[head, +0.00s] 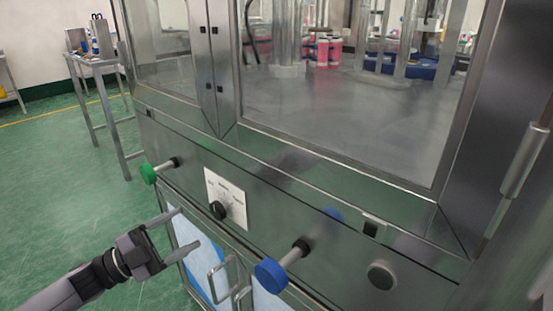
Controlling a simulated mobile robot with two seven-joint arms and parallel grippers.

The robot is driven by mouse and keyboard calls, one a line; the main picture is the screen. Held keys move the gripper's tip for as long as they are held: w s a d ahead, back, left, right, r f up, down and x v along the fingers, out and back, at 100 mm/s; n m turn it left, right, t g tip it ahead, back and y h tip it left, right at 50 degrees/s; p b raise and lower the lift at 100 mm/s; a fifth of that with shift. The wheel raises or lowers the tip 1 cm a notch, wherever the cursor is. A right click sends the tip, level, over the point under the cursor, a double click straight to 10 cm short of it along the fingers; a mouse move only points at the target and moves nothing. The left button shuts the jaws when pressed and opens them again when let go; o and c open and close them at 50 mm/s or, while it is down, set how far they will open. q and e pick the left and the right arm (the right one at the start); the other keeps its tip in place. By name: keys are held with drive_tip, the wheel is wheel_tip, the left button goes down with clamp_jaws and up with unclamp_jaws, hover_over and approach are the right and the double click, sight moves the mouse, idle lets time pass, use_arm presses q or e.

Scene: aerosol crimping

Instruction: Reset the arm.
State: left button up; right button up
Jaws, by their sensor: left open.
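My left gripper (182,233) comes in from the lower left in the head view. Its two fingers are apart with nothing between them. It is in front of the steel machine's lower front, below the green knob (149,173) and to the left of the blue knob (271,275). It appears apart from both knobs. My right gripper does not show.
The steel machine (318,203) fills the middle and right. A black dial (218,210) sits on a white label plate. Below are door handles (219,281). Pink containers (322,52) stand behind the glass. A steel table (93,60) stands at the back left; green floor there is open.

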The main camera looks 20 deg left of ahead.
use_arm(q)
drive_tip(key=s+d+f+n+g+y, duration=0.3)
drive_tip(key=s+d+f+n+y, duration=0.25)
drive_tip(key=d+f+n, duration=0.4)
drive_tip(key=s+d+f+n+g+y, duration=0.3)
drive_tip(key=s+d+f+n+y, duration=0.3)
drive_tip(key=f, duration=0.6)
wheel_tip(320, 180, up, 14)
drive_tip(key=s+a+p, duration=0.1)
drive_tip(key=s+p, duration=0.1)
drive_tip(key=p, duration=1.4)
drive_tip(key=shift+n, duration=0.45)
